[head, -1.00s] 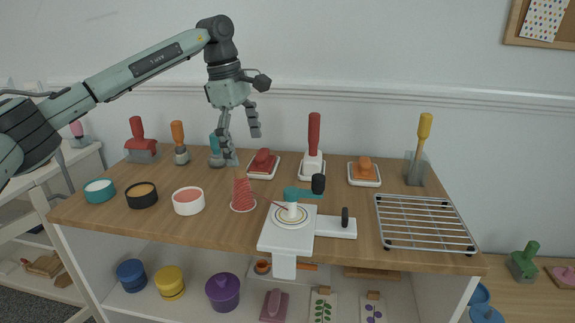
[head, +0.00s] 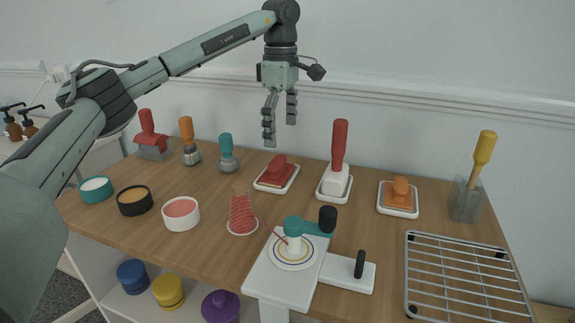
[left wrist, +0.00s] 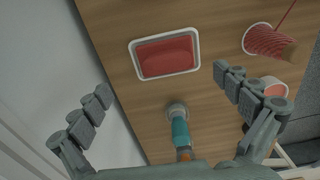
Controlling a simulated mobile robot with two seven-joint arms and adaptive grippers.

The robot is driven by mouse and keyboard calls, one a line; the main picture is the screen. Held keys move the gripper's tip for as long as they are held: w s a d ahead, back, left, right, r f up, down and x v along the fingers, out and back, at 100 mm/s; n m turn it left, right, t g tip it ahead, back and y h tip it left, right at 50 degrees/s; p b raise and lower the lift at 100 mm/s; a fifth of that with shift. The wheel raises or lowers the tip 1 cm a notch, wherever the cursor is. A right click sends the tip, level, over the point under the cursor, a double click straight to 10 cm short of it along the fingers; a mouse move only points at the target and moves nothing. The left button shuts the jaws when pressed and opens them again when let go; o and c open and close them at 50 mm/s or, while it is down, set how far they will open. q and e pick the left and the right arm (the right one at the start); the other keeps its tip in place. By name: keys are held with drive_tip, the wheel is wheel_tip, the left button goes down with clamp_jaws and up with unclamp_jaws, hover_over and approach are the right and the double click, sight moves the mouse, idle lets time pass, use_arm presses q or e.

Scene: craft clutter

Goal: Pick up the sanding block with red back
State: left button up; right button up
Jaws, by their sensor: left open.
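The sanding block with red back (head: 276,170) sits in a small white-rimmed tray (head: 291,182) toward the back middle of the wooden worktop. In the left wrist view the red block (left wrist: 165,55) fills most of its tray, at the top middle. My left gripper (head: 280,130) is open and empty, fingers pointing down, above the block and apart from it. Its two spread fingers (left wrist: 163,82) also show in the left wrist view, with the tray beyond them. My right gripper is not in view.
A teal-handled tool (head: 227,155) stands left of the tray. A white block with a tall red handle (head: 338,160) stands to the right, then an orange block (head: 399,190). A red string cone (head: 241,213) is in front. A wire rack (head: 465,280) lies front right.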

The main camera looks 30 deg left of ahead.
sight(277, 160)
use_arm(q)
drive_tip(key=f, duration=0.4)
drive_tip(key=s+f, duration=0.1)
drive_tip(key=f, duration=0.2)
drive_tip(key=shift+a+f, duration=0.1)
drive_tip(key=shift+a, duration=0.15)
drive_tip(key=c, duration=1.6)
drive_tip(key=shift+c, duration=0.2)
